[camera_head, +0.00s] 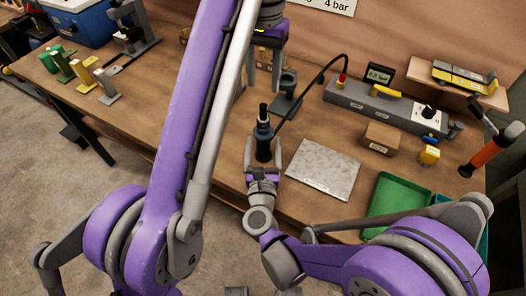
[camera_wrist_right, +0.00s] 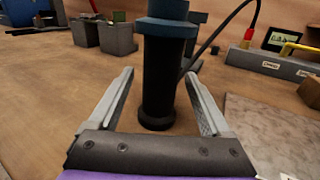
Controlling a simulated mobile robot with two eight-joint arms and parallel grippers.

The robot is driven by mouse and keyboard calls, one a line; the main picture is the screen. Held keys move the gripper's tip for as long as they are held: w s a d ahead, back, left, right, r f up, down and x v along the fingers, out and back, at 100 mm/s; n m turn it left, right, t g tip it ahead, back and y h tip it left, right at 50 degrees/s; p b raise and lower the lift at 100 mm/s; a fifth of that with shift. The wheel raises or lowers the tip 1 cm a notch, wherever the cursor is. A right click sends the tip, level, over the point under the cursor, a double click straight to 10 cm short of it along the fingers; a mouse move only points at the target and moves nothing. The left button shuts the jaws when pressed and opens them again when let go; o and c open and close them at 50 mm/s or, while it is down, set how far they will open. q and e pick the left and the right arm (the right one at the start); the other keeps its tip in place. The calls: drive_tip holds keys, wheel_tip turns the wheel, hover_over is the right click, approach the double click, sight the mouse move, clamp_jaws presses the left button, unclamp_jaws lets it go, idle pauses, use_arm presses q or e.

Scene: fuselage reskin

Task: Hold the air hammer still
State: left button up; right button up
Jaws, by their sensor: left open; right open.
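The air hammer (camera_head: 263,135) is a dark upright cylinder with a blue collar, standing on the wooden bench. In the right wrist view the air hammer (camera_wrist_right: 168,75) stands between the two fingers of my right gripper (camera_wrist_right: 158,78). Those fingers are open, with a visible gap on each side of the black body. In the head view my right gripper (camera_head: 263,158) reaches it from the front. My left gripper (camera_head: 263,72) is open and empty, pointing down above the bench behind the hammer.
A black hose runs from beside the hammer to a red fitting on the grey air manifold (camera_head: 385,106). A metal plate (camera_head: 323,170) lies right of the hammer, with a green tray (camera_head: 398,195) and cardboard box (camera_head: 381,138) beyond. Grey blocks (camera_wrist_right: 117,38) stand behind.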

sight(263, 106)
clamp_jaws()
idle(0.4)
idle(0.6)
use_arm(q)
drive_tip(key=shift+c, duration=0.2)
drive_tip(key=shift+c, duration=0.5)
drive_tip(key=shift+r+m, duration=0.15)
drive_tip(key=shift+m, duration=0.55)
drive_tip(key=shift+f, duration=4.5)
clamp_jaws()
